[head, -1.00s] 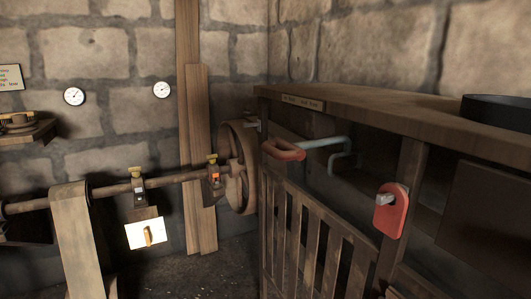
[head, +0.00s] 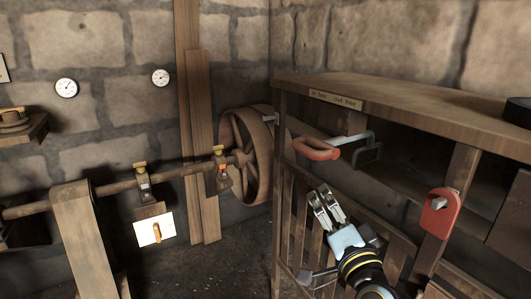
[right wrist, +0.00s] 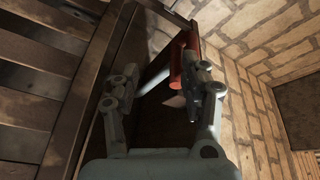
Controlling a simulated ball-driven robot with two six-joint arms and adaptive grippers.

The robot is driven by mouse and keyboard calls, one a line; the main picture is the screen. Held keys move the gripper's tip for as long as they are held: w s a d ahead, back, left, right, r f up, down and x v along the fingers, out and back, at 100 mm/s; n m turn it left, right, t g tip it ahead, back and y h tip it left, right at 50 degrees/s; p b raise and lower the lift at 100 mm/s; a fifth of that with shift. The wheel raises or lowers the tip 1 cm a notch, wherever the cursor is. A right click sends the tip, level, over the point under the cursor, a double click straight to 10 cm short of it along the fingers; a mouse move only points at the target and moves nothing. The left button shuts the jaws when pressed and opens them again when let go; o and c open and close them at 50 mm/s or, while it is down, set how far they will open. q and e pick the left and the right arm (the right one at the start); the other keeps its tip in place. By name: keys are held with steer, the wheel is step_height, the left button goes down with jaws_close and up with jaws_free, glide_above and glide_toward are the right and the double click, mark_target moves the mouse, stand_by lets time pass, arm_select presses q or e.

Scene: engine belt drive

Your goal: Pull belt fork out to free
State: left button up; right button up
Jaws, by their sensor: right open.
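The belt fork's red handle (head: 316,149) sticks out of the wooden frame's side under the top board, on a pale blue-grey bent rod (head: 352,140). My right gripper (head: 322,194) is open and empty, below the handle and apart from it in the head view. In the right wrist view the red handle (right wrist: 177,66) shows beyond my open fingers (right wrist: 160,80), close to the right-hand finger and partly hidden by it. The pale rod (right wrist: 155,79) shows between the fingers. I cannot tell whether the finger touches the handle. My left gripper is not in view.
The wooden frame (head: 400,105) has a top board with a label plate (head: 335,99) and slats (head: 285,220) below. A red tag-like lever (head: 440,212) sits on its post. A spoked wheel (head: 250,150) on a shaft (head: 110,195) stands left of the frame.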

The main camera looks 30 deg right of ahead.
glide_toward(303, 149)
steer(key=f, duration=0.1)
steer(key=shift+t, duration=0.4)
steer(key=x, duration=1.1)
steer(key=shift+w+d+f+p, duration=0.15)
steer(key=shift+d+f+p, duration=0.1)
steer(key=shift+d+p, duration=0.15)
jaws_close()
